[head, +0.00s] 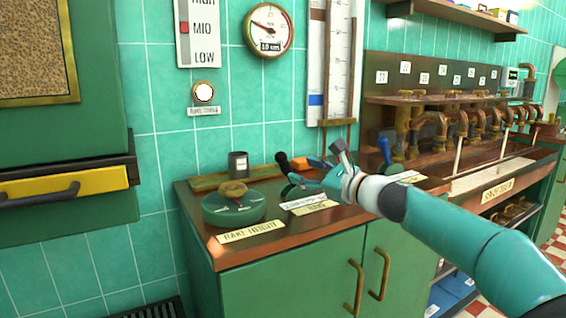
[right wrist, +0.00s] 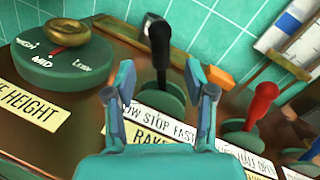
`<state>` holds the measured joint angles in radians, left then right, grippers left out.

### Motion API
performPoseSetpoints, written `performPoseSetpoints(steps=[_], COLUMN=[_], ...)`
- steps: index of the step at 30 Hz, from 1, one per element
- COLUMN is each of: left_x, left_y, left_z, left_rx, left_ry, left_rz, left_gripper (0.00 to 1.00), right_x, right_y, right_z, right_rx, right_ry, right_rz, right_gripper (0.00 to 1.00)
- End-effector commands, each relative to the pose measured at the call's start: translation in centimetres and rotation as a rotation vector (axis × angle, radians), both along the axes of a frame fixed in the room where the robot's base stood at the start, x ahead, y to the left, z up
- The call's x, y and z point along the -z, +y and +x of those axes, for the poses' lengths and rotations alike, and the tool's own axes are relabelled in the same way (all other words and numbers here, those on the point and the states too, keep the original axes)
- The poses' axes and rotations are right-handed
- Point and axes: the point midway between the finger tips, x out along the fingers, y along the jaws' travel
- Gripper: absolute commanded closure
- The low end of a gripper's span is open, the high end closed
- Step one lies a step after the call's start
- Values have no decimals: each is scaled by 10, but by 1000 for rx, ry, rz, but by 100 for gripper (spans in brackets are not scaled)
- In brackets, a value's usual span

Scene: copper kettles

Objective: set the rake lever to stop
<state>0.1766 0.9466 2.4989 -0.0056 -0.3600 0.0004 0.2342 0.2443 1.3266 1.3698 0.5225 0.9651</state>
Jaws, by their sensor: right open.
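The rake lever has a black handle (right wrist: 159,45) on a round green base. In the right wrist view it stands beyond the gap between my fingertips. A plate (right wrist: 160,118) reading "...OW STOP FAST" lies in front of it, above a "RAKE" plate (right wrist: 150,138). In the head view the black handle (head: 283,161) leans left; its exact setting cannot be told. My right gripper (head: 314,168) is just right of the lever in the head view. Its jaws (right wrist: 158,92) are open and empty, with no clear contact with the handle. My left gripper is out of view.
The green rake height dial (head: 234,207) with its brass knob is left of the lever. A red-handled lever (right wrist: 262,101) stands close to the right. A blue-handled lever (head: 384,150) is further right. An orange block (right wrist: 214,73) lies behind. The tiled wall closes off the back.

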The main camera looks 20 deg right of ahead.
Motion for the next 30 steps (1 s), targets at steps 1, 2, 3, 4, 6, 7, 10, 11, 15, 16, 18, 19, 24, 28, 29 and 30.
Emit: performPoseSetpoints(steps=[1, 2, 3, 4, 6, 7, 10, 11, 15, 16, 18, 19, 24, 28, 29, 30], left_x=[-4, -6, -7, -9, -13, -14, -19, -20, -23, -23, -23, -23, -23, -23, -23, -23], left_y=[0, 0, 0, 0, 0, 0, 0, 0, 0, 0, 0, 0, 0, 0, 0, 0], left_z=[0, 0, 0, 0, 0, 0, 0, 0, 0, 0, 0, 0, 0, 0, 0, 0], left_rx=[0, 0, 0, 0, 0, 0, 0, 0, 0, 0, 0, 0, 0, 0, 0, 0], left_ry=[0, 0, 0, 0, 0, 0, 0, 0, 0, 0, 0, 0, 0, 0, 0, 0], left_rz=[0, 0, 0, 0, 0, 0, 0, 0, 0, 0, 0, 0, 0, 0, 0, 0], left_gripper=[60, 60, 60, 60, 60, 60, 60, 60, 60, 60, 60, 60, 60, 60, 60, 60], right_x=[-1, -1, -1, -1, -2, -2, -2, -2, -1, -1, 0, 0, 0, 0, 0, 0], right_y=[4, 6, 9, 11, 14, 15, 19, 20, 22, 22, 23, 23, 23, 23, 23, 23], right_z=[12, 18, 26, 32, 45, 50, 63, 66, 76, 77, 79, 79, 79, 79, 79, 79], right_rx=[-3, -3, -3, -2, -2, -1, 0, 0, 1, 1, 2, 2, 2, 2, 2, 2], right_ry=[2, 2, 1, 1, 1, 2, 2, 1, 0, 0, 0, 0, 0, 0, 0, 0], right_rz=[1, 1, 0, 0, 1, -1, 1, 0, 0, 0, 1, 1, 0, 0, 0, 0], right_gripper=[45, 45, 45, 45, 45, 45, 45, 45, 45, 45, 45, 45, 45, 59, 64, 70])
